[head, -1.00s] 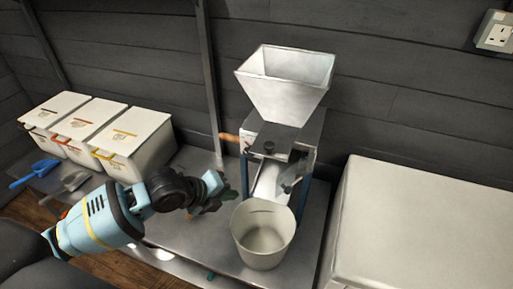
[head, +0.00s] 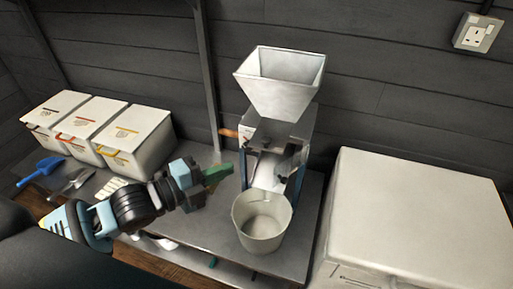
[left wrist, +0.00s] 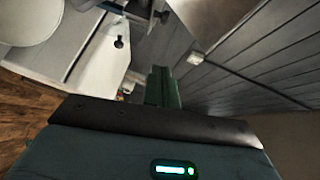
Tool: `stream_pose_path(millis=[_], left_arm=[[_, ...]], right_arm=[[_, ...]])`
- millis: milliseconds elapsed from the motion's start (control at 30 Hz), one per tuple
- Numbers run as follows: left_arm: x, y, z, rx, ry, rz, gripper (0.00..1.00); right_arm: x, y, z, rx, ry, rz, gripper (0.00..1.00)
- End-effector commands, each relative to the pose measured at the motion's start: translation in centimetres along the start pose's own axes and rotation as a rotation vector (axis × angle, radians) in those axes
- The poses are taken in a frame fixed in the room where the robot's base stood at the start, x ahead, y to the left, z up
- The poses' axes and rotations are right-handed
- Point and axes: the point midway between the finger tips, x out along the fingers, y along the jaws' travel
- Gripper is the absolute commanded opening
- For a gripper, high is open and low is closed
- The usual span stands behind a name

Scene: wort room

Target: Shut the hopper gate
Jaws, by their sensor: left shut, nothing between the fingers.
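The white hopper (head: 282,82) stands on top of a mill with blue-grey legs. Below the hopper is a dark grey plate with a small dark knob (head: 264,138); I cannot tell how far the gate is open. A wooden handle (head: 228,133) sticks out at the mill's left side. My left gripper (head: 218,173) is shut and empty, left of the mill and below the wooden handle, apart from both. Its green fingers also show in the left wrist view (left wrist: 161,87). My right gripper is not in view.
A whitish bucket (head: 262,222) stands under the mill's chute on the grey bench. Several white lidded bins (head: 135,140) and a blue scoop (head: 40,171) are at the left. A large white box (head: 420,215) fills the right. A dark post (head: 207,75) rises behind the bench.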

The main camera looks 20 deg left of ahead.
Motion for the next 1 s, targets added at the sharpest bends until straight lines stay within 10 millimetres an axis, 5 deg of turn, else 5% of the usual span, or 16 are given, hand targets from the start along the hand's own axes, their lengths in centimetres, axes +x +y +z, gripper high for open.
stream_pose_path(millis=[500, 1000], left_arm=[[9.0, -0.4, -0.1, 0.000, 0.002, -0.004, 0.00], [11.6, -0.1, 2.7, 0.002, 0.002, 0.000, 0.00]], right_arm=[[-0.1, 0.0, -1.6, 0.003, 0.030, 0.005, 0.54], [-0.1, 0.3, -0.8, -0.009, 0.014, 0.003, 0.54]])
